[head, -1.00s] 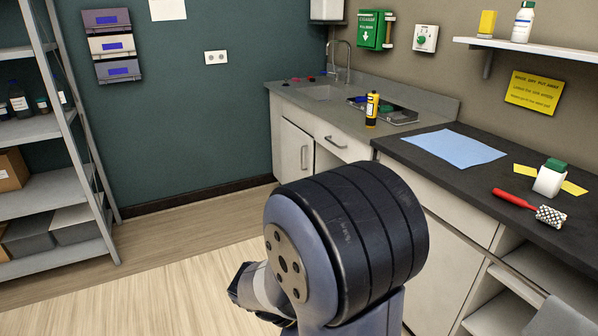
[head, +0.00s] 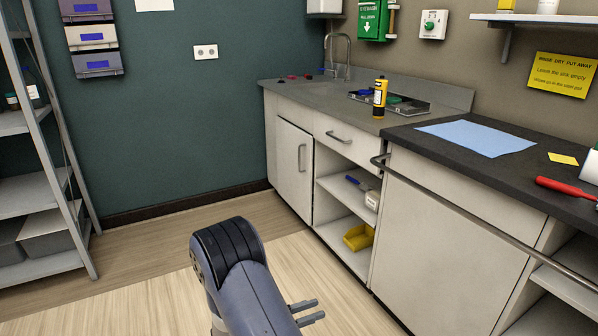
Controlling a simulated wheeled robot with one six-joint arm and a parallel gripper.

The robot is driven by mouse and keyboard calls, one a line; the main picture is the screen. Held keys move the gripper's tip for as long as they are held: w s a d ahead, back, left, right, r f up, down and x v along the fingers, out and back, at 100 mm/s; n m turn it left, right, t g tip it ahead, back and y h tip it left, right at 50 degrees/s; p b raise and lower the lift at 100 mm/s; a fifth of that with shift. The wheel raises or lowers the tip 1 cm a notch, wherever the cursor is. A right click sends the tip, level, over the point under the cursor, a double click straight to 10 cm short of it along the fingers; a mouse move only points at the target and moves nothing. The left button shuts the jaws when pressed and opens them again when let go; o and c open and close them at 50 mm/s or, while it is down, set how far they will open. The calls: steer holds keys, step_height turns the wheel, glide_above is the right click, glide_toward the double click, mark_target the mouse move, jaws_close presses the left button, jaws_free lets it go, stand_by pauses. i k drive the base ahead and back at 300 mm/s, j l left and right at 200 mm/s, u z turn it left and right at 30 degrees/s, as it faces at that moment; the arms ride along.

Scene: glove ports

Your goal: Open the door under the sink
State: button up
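The door under the sink (head: 295,172) is a white cabinet door at the left end of the counter, below the sink (head: 322,88). It looks shut and has a vertical bar handle (head: 302,158) near its right edge. My gripper (head: 312,311) shows low in the head view, in front of and well apart from the door. Its two grey fingers point right with a gap between them and nothing in it.
Open shelves (head: 346,213) right of the door hold a yellow bin (head: 358,237). A drawer (head: 345,136) sits above them. A rail (head: 480,222) runs along the dark counter's front. A metal rack (head: 48,170) stands left. The floor before the door is clear.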

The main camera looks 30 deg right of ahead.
mark_target(294, 147)
steer(key=i+l, duration=0.25)
steer(key=i, duration=0.25)
steer(key=i+l, duration=0.25)
steer(key=i, duration=0.3)
steer(key=i+l+z, duration=0.1)
steer(key=i+l, duration=0.15)
steer(key=i, duration=0.25)
steer(key=i+l, duration=0.2)
steer(key=i, duration=0.3)
steer(key=i+l, duration=0.25)
steer(key=i, duration=0.3)
steer(key=i+l, duration=0.2)
steer(key=i, duration=0.3)
steer(key=z, duration=0.05)
